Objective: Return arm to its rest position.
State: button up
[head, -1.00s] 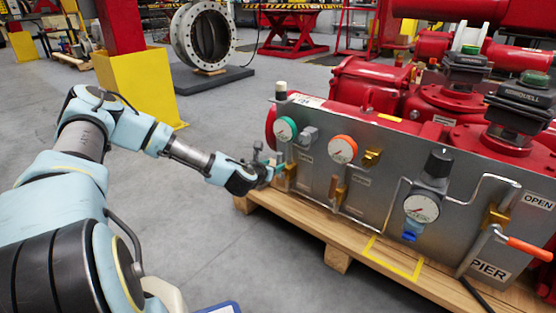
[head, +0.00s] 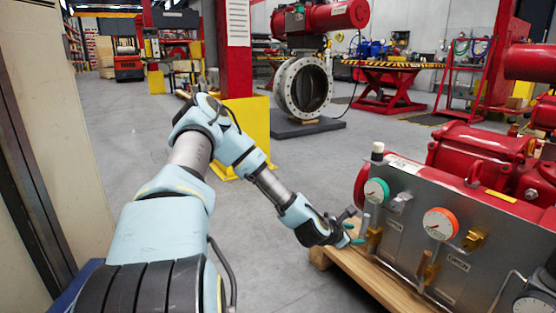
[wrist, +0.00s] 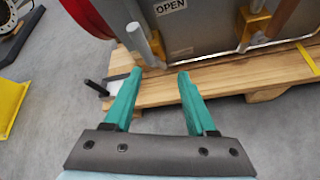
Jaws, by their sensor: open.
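My gripper (head: 352,232) is at the end of my outstretched arm, by the left end of the grey valve panel (head: 408,229). In the wrist view its two teal fingers (wrist: 157,88) are apart with nothing between them. Beyond the fingertips are the wooden pallet (wrist: 220,83) and the panel's lower edge. A grey rod-like handle (wrist: 140,42) hangs just ahead of the left fingertip; I cannot tell whether they touch. A brass fitting (wrist: 253,28) is further right.
The red actuator (head: 480,160) sits behind the panel. A yellow-based red post (head: 256,128) stands behind my arm. A wall edge (head: 30,160) is at the far left. Grey floor (head: 130,150) is open between them. A large flanged ring valve (head: 303,87) stands further back.

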jog(key=s+a+r+m+g+y, duration=0.2)
jog(key=s+a+r+m+y, duration=0.1)
jog(key=a+m, duration=0.5)
jog(key=s+a+r+m+g+y, duration=0.25)
jog(key=a+m, duration=0.35)
jog(key=a, duration=0.3)
jog(key=s+a+r+m+g+y, duration=0.1)
jog(key=s+a+r+m+y, duration=0.45)
jog(key=s+a+r, duration=0.8)
notch_tip(320, 180, up, 38)
jog(key=w+a+m+h+p, duration=0.1)
jog(key=a+m+p, duration=0.1)
jog(key=p, duration=3.7)
jog(key=shift+w+h, duration=0.3)
jog(key=shift+w, duration=0.05)
jog(key=shift+a, duration=0.1)
jog(key=shift+c, duration=0.6)
